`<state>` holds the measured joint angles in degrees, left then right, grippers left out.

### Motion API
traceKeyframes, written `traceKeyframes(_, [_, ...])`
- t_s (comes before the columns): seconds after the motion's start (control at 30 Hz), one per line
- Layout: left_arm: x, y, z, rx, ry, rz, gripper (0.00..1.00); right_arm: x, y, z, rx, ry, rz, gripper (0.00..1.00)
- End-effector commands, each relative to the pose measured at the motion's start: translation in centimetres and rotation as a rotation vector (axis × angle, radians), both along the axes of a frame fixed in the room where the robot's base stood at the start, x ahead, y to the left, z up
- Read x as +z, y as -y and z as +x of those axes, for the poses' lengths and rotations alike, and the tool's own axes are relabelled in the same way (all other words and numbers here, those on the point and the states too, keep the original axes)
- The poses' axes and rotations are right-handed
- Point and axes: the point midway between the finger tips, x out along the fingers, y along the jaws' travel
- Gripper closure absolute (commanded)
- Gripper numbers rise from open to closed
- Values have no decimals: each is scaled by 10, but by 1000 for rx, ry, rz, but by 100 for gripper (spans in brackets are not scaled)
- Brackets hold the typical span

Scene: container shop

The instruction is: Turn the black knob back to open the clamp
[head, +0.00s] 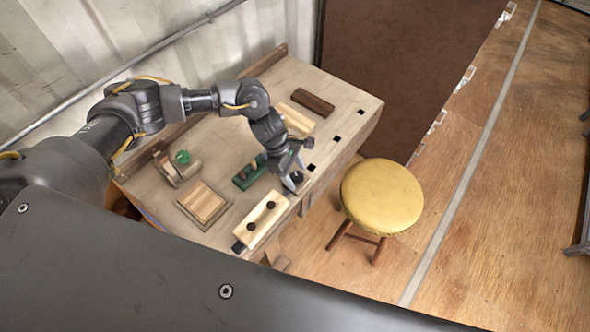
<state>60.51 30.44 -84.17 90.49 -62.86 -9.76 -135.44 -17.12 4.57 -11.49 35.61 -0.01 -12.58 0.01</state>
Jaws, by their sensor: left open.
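My left gripper (294,172) reaches in from the left and points down at the front edge of the wooden workbench (226,228). It is open. A small dark round part, which looks like the black knob (297,177), sits at its fingertips. The fingers partly hide it, and I cannot tell whether they touch it. The clamp body around it is mostly hidden. A pale wooden block (262,217) with dark round pieces on top lies near the same edge, left of the gripper. My right gripper is not in view.
A green block (247,174) stands close left of the gripper. A framed wooden board (204,204), a wooden device with a green part (182,157) and a dark brown block (313,102) are on the bench. A yellow stool (381,196) stands right of the bench, with open floor beyond.

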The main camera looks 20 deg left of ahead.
Motion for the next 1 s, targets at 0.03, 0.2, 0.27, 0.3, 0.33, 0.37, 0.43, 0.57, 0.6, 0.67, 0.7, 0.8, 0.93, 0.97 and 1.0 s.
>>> traceKeyframes(0.03, [-1,1,0,0,0,0,41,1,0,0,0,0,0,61])
traceKeyframes(0.2, [-3,1,0,0,1,0,41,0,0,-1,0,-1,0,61])
traceKeyframes(0.27, [-2,1,0,0,1,0,41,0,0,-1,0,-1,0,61])
traceKeyframes(0.3, [-2,1,0,0,1,0,41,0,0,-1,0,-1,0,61])
traceKeyframes(0.33, [-2,1,0,0,1,0,45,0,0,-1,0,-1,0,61])
traceKeyframes(0.37, [-2,1,0,0,1,0,49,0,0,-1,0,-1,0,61])
traceKeyframes(0.43, [-2,1,0,0,1,0,58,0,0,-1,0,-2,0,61])
traceKeyframes(0.57, [-2,1,0,0,1,0,75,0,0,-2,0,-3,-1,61])
traceKeyframes(0.6, [-2,1,0,0,1,0,81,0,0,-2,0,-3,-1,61])
traceKeyframes(0.67, [-2,1,0,0,1,0,86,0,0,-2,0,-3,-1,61])
traceKeyframes(0.7, [-2,1,0,0,1,0,86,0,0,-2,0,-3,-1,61])
traceKeyframes(0.8, [-2,1,0,7,1,0,86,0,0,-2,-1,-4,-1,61])
traceKeyframes(0.93, [-3,1,0,35,2,0,86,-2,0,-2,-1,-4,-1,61])
traceKeyframes(0.97, [-3,1,0,46,2,0,86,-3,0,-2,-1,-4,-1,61])
traceKeyframes(1.0, [-3,1,0,64,2,0,86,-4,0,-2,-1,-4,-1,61])
